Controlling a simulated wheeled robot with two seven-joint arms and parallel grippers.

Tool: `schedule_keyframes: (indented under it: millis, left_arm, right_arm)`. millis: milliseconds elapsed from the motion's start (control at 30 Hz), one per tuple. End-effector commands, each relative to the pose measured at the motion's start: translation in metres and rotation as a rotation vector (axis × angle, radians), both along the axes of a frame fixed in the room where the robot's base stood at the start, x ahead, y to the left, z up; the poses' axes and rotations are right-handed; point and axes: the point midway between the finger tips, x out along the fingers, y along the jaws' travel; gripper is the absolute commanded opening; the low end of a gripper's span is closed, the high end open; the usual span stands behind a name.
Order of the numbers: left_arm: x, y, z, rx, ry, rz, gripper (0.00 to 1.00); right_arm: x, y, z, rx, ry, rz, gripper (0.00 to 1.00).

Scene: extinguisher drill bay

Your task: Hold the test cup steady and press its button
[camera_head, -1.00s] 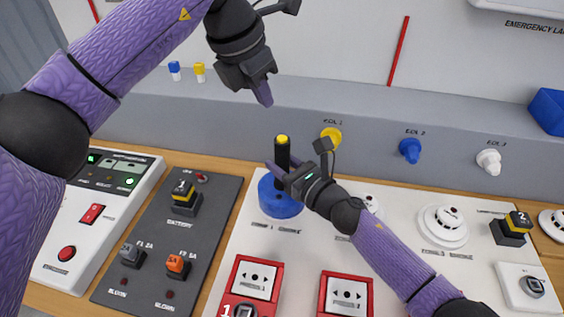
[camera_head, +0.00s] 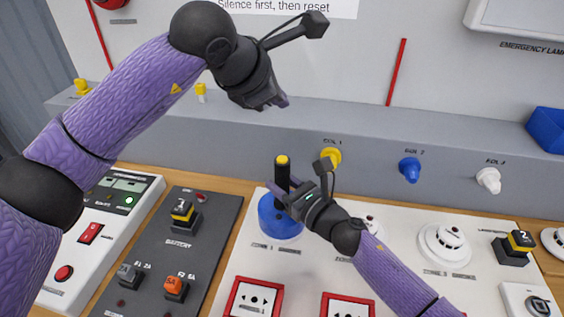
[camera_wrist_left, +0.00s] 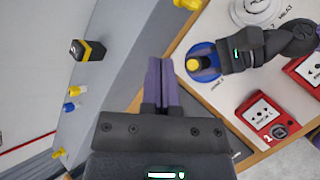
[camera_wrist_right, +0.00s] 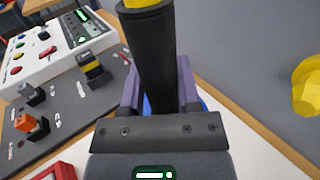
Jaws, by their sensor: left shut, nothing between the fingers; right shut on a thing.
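The test cup is a blue round cup (camera_head: 279,221) with an upright black handle (camera_head: 282,173) and a yellow button (camera_head: 282,160) on top. It stands over the spot on the white panel labelled as zone 1. My right gripper (camera_head: 288,193) is shut around the black handle, below the button; the handle (camera_wrist_right: 157,55) fills the middle of the right wrist view. My left gripper (camera_head: 279,102) is shut and empty, above the button and apart from it. In the left wrist view its closed fingers (camera_wrist_left: 161,82) are left of the yellow button (camera_wrist_left: 193,64).
Red call points (camera_head: 254,299) sit at the front of the white panel (camera_head: 400,265). A white detector (camera_head: 445,243) is to the right. A dark battery board (camera_head: 205,240) is left of the cup. Yellow, blue and white EOL plugs (camera_head: 410,170) stick out behind.

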Motion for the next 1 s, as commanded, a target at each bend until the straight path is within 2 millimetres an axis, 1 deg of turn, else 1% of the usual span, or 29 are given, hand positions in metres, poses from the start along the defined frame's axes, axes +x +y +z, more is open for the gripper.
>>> schedule_keyframes:
  millis: [233, 367, 800, 1000]
  left_arm:
    - [0.000, 0.000, 0.000, 0.001, 0.000, -0.001, 0.00]
    - [0.000, 0.000, -0.008, 0.001, 0.003, 0.001, 0.00]
    - [0.000, 0.000, -0.070, 0.001, 0.004, 0.001, 0.00]
    - [0.000, 0.000, -0.085, 0.001, 0.003, 0.002, 0.00]
  right_arm:
    - [0.000, 0.000, 0.000, 0.000, 0.000, 0.000, 0.00]
    - [0.000, 0.000, 0.000, 0.000, 0.000, 0.000, 0.00]
    - [0.000, 0.000, 0.000, 0.001, -0.001, 0.000, 0.00]
    - [0.000, 0.000, 0.000, 0.001, -0.001, 0.000, 0.00]
